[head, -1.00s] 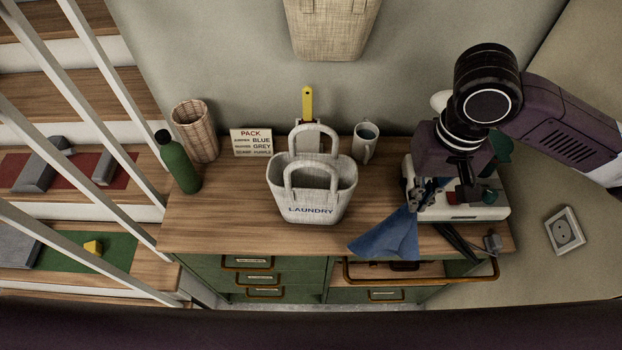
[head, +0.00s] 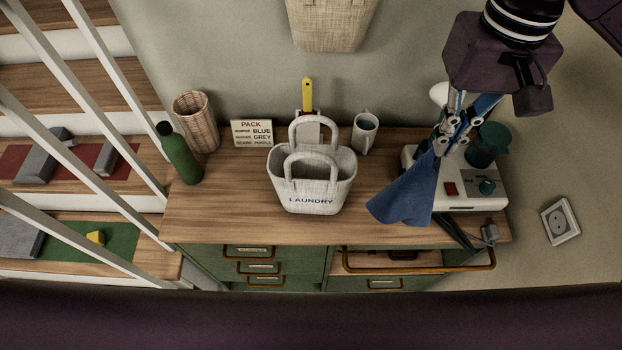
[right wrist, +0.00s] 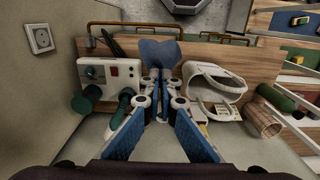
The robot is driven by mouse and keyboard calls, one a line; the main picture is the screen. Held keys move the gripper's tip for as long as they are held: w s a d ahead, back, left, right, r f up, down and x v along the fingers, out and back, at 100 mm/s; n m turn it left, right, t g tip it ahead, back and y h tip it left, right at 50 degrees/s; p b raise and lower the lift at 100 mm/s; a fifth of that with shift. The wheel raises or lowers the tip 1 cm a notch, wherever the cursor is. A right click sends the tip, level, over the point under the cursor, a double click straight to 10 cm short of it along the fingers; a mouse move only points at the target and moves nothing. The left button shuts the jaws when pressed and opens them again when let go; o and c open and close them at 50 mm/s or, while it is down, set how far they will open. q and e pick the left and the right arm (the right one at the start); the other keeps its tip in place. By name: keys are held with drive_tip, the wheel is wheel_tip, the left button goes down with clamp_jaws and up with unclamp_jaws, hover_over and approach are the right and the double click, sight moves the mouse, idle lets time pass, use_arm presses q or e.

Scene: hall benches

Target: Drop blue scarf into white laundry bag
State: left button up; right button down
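The blue scarf (head: 404,194) hangs from my right gripper (head: 439,146), which is shut on its upper end. The scarf's lower end hangs right of the bag, in front of the white device; I cannot tell whether it touches the wooden top. In the right wrist view the fingertips (right wrist: 160,76) meet at the scarf (right wrist: 160,50). The white laundry bag (head: 310,190), marked LAUNDRY, stands upright and open on the bench top with two handles raised. It also shows in the right wrist view (right wrist: 214,83). My left gripper is not in view.
A white device (head: 468,203) with green knobs stands at the right. A mug (head: 364,133), a PACK sign (head: 252,133), a wicker basket (head: 195,120) and a green bottle (head: 180,155) stand behind or left of the bag. A drawer (head: 420,262) is open at front right.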

wheel_tip(320, 180, up, 21)
drive_tip(key=w+a, duration=0.6)
drive_tip(key=a, duration=0.3)
drive_tip(key=w+a, duration=0.6)
drive_tip(key=a, duration=0.4)
idle(1.4)
idle(0.3)
idle(1.1)
drive_tip(key=shift+s+a, duration=1.15)
drive_tip(key=shift+s, duration=0.2)
idle(0.5)
